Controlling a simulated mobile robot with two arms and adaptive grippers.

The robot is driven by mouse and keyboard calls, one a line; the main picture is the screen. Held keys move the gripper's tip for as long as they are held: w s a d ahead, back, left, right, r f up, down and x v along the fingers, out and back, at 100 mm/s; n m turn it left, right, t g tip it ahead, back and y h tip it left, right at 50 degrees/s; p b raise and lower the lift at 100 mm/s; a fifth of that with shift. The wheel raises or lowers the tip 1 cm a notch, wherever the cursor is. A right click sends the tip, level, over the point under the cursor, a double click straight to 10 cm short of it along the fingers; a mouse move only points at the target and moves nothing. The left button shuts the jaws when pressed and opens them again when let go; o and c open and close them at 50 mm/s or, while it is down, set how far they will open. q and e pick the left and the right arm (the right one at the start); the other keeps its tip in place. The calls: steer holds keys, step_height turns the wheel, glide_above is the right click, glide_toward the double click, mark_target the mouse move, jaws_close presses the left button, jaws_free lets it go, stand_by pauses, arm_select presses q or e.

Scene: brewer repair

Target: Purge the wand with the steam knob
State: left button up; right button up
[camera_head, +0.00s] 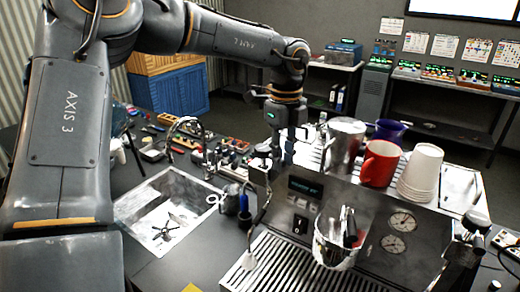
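The espresso machine (342,205) stands at the lower right, with two round gauges and a lit display on its front. A thin steam wand (262,212) hangs at its left front corner, its pale tip (249,262) over the slatted drip tray (285,268). My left arm reaches across from the left, and my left gripper (272,150) points down at the machine's left end. Its fingers are small and dark, and whether they touch the steam knob there cannot be told. A dark knob (477,222) shows at the machine's right end. My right gripper is out of view.
A metal pitcher (343,140), red mug (380,163), blue cup (390,130) and stacked white cups (420,172) stand on the machine. A sink (150,205) lies left; tools clutter the counter behind.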

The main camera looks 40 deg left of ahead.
arm_select(q)
steer(key=s+a+m, duration=0.5)
steer(key=a+m, duration=0.1)
steer(key=m, duration=0.9)
steer(key=shift+s, duration=0.4)
steer(key=o, duration=0.4)
steer(key=shift+d, duration=0.1)
step_height(320, 180, up, 7)
stand_by(0.8)
stand_by(1.1)
